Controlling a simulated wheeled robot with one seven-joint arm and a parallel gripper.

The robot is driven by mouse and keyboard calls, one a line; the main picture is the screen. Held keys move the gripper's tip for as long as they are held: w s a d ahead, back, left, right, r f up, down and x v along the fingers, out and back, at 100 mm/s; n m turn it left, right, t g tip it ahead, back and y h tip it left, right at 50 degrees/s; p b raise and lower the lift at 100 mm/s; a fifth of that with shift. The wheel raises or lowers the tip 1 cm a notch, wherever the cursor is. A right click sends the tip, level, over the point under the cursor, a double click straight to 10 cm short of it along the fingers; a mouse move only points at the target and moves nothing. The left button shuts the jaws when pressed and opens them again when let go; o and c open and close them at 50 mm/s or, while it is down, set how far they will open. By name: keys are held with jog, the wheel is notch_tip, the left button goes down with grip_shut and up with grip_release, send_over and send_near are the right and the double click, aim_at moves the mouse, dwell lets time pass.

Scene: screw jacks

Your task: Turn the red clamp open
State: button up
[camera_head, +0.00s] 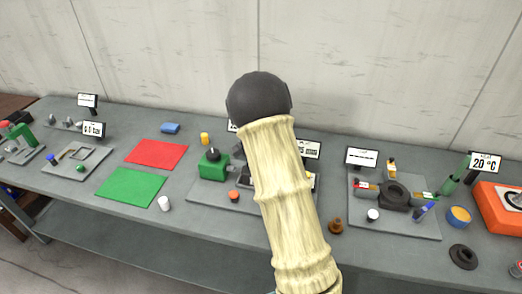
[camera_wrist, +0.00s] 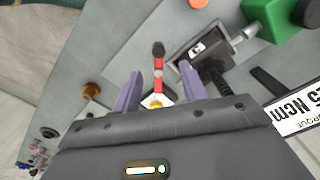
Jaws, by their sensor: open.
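The red clamp (camera_wrist: 158,84) shows in the wrist view as a narrow red lever with a dark knob at its far end and a yellow part at its near end. My gripper (camera_wrist: 160,80) is open, with one purple finger on each side of the lever. The lever lies between the fingers in the picture; I cannot tell how deep it sits or whether a finger touches it. The body of my gripper hides what lies below the yellow part. In the head view my arm covers the clamp.
Beside the clamp are a dark threaded screw (camera_wrist: 215,82), a green block (camera_wrist: 275,15) and a torque display (camera_wrist: 298,112). A brown knob (camera_wrist: 91,91) stands on the other side. In the head view, red (camera_head: 157,154) and green (camera_head: 131,187) mats lie left on the grey bench.

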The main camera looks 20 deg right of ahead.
notch_tip(320, 180, up, 9)
jog(key=b, duration=0.1)
dwell(0.5)
jog(key=s+a+f+n+t, duration=0.1)
jog(key=s+a+n, duration=0.2)
jog(key=s, duration=0.4)
jog(key=s+a+f+n, duration=0.1)
jog(key=s+a+n, duration=0.2)
jog(key=s+n, duration=0.2)
jog(key=s+a+f+n+t, duration=0.1)
jog(key=s+a+n, duration=0.2)
jog(key=s, duration=0.7)
jog(key=shift+s+f+n+t, duration=0.3)
jog(key=shift+s+n, duration=0.1)
jog(key=shift+n, duration=0.6)
